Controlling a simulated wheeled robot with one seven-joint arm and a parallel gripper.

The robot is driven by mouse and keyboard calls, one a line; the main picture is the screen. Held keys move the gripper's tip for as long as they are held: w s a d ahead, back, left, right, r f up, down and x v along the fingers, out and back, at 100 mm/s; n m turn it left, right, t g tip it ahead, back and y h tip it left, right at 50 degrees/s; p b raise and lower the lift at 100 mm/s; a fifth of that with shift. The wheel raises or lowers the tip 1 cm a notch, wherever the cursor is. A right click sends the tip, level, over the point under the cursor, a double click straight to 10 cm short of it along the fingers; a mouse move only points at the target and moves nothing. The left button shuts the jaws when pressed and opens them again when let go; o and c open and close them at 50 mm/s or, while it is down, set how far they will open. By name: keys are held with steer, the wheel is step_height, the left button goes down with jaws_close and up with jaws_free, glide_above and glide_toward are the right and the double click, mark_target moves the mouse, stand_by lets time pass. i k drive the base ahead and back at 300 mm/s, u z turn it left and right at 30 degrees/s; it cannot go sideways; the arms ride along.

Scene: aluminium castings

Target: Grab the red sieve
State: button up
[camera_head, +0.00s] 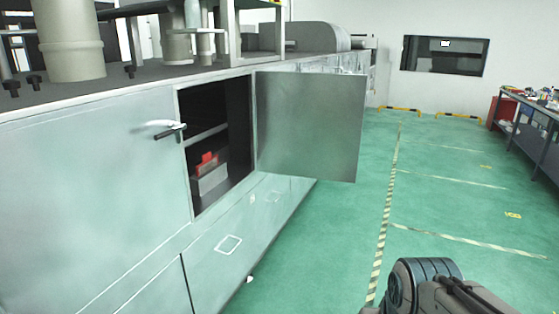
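A small red object (207,163), which looks like the red sieve, sits inside an open cabinet on top of a grey box (210,182). It is small and partly in shadow, so its exact shape is hard to tell. My arm shows at the bottom right, well to the right of the cabinet and apart from it. The fingertips of my gripper are not in the picture.
The cabinet door (310,125) stands open to the right of the opening. A handle (170,132) sticks out left of it. Green floor (440,200) is clear to the right. A cluttered workbench (530,130) stands at the far right.

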mark_target(208, 162)
steer(key=z, duration=0.2)
steer(key=i, duration=1.6)
steer(key=u, duration=0.35)
steer(key=i, duration=1.35)
steer(key=u, duration=1.65)
steer(key=i, duration=0.8)
steer(key=u, duration=0.5)
